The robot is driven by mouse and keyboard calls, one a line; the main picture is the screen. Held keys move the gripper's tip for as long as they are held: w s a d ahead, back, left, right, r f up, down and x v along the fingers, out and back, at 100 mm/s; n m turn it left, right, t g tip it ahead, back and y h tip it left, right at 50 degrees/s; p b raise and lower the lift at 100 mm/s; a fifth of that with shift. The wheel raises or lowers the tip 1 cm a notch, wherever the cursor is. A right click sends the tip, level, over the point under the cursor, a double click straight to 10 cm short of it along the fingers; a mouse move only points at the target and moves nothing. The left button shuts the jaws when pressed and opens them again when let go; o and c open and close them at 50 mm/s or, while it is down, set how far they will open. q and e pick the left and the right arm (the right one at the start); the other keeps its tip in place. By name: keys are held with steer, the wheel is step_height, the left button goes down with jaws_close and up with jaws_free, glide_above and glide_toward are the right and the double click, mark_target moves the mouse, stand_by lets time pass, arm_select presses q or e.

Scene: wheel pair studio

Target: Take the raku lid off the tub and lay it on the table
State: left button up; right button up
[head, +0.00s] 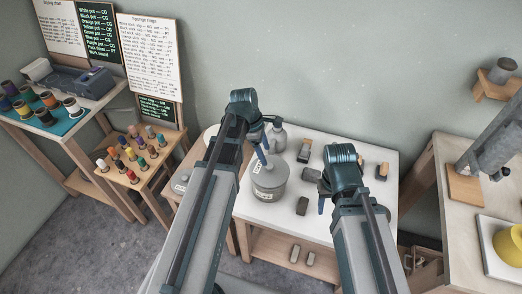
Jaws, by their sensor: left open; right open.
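A round grey tub (268,190) stands on the white table (258,217). Its flat grey lid (275,172) sits on top and carries a small pale label, too small to read. My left gripper (264,152) is open, with its blue fingers pointing down just above or at the lid. I cannot tell whether they touch it. My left arm hides part of the table to the left of the tub. My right gripper (323,203) is open and empty over the right part of the table, apart from the tub.
A second table (450,155) stands at the right.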

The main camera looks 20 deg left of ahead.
mark_target(270, 165)
arm_select(q)
steer(key=b+x, duration=0.5)
steer(key=x, duration=0.1)
steer(key=shift+f, duration=0.25)
steer(key=shift+r, duration=0.1)
jaws_close()
stand_by(0.3)
